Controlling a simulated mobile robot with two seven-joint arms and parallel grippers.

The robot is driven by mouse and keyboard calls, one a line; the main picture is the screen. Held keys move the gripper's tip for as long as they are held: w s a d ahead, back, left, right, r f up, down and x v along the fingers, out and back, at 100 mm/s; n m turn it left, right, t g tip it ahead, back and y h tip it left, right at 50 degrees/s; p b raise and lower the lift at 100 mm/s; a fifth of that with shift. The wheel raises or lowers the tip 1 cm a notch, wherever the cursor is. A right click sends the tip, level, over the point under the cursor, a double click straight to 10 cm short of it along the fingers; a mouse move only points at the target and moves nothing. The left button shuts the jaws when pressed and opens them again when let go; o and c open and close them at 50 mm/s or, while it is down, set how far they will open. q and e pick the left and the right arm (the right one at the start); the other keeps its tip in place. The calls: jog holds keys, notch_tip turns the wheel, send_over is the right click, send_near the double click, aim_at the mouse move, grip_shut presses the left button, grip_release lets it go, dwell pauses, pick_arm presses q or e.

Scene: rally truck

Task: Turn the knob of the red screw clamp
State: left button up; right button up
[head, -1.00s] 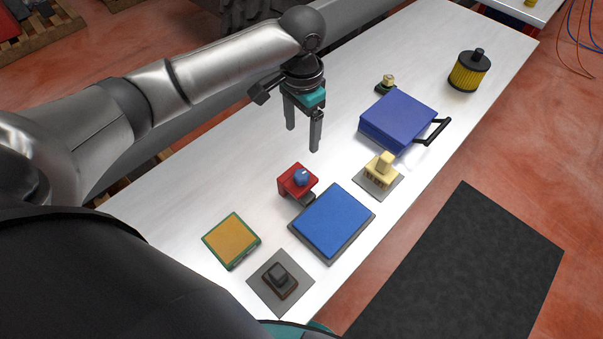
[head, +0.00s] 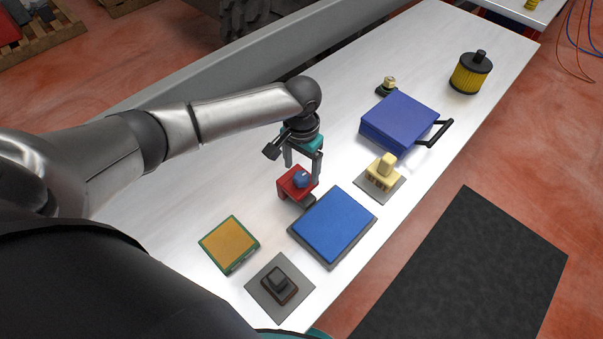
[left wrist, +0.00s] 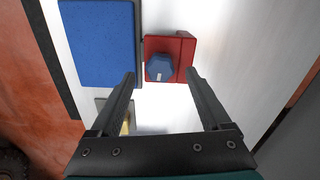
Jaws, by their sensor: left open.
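The red screw clamp (head: 289,187) stands on the white bench, beside the blue square pad. My left gripper (head: 302,173) is open and empty, pointing down close behind the clamp. In the left wrist view its two fingers (left wrist: 160,75) are spread, with the knob between and just beyond the tips. I cannot tell whether a finger touches the clamp. My right gripper is not in view.
A blue pad (head: 333,226) lies just right of the clamp. An orange-topped green block (head: 229,243), a dark block on a grey plate (head: 263,306), a cream part (head: 381,171), a blue case (head: 399,119) and a yellow-black filter (head: 470,73) are also on the bench.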

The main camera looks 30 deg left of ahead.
aim_at(301, 185)
pick_arm(q)
jog(key=shift+f, duration=1.35)
jog(key=shift+c, duration=0.4)
grip_shut()
